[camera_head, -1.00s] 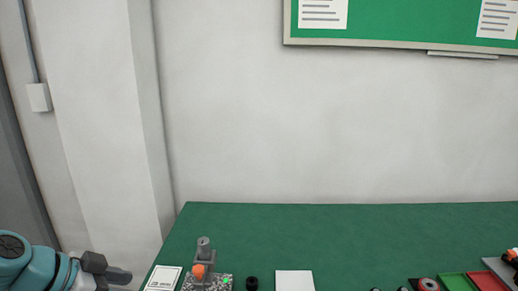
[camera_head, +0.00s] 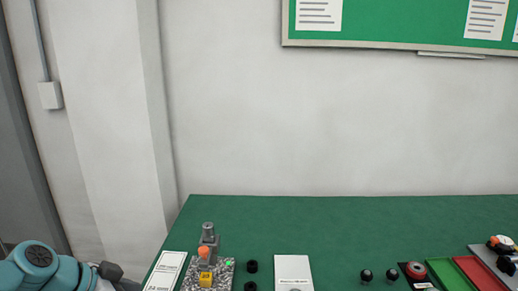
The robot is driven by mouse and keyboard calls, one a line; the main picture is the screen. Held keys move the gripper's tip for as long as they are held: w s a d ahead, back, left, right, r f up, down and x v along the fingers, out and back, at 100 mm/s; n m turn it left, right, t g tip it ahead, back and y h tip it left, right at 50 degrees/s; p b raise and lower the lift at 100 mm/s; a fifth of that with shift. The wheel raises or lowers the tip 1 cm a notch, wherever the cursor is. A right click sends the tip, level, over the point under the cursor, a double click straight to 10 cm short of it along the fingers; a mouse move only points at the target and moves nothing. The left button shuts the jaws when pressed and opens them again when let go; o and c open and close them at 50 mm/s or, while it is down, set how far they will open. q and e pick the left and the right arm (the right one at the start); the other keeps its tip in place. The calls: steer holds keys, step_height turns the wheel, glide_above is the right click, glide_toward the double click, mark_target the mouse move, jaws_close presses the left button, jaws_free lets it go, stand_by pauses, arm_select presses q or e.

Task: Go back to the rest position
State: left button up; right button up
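My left arm, teal and dark grey, comes in at the bottom left corner, left of the table. Only its dark end part (camera_head: 112,272) shows near the lower edge, and its fingertips cannot be made out. My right gripper is not in view. The green table (camera_head: 350,225) fills the lower part of the view. A grey fixture on a speckled base (camera_head: 222,273) stands at its left, with an orange knob, a yellow block and a green light on it.
White cards (camera_head: 166,272) lie left of the fixture. Two black round parts (camera_head: 251,267) and a white sheet (camera_head: 293,270) lie right of it. Dark knobs (camera_head: 366,275), a red-and-black disc (camera_head: 415,270), a green tray (camera_head: 447,272) and a red tray (camera_head: 478,270) are at right. The table's back is clear.

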arm_select(q)
steer(key=s+d+f+n+g+y, duration=0.1)
steer(key=s+d+f+n+g, duration=0.15)
steer(key=f, duration=0.85)
steer(key=s+d+f+n+g+y, duration=0.1)
steer(key=d+f+n, duration=0.15)
steer(key=f, duration=0.95)
steer(key=s+d+f+n+g, duration=0.1)
steer(key=s+d+f+n, duration=0.1)
steer(key=s+f, duration=0.5)
steer(key=s+d+f+n+g, duration=0.1)
steer(key=s+d+f+n, duration=0.2)
steer(key=s+d+f, duration=0.2)
steer(key=s+f, duration=0.2)
steer(key=s, duration=0.2)
steer(key=shift+d+f, duration=0.3)
steer(key=shift+f, duration=0.1)
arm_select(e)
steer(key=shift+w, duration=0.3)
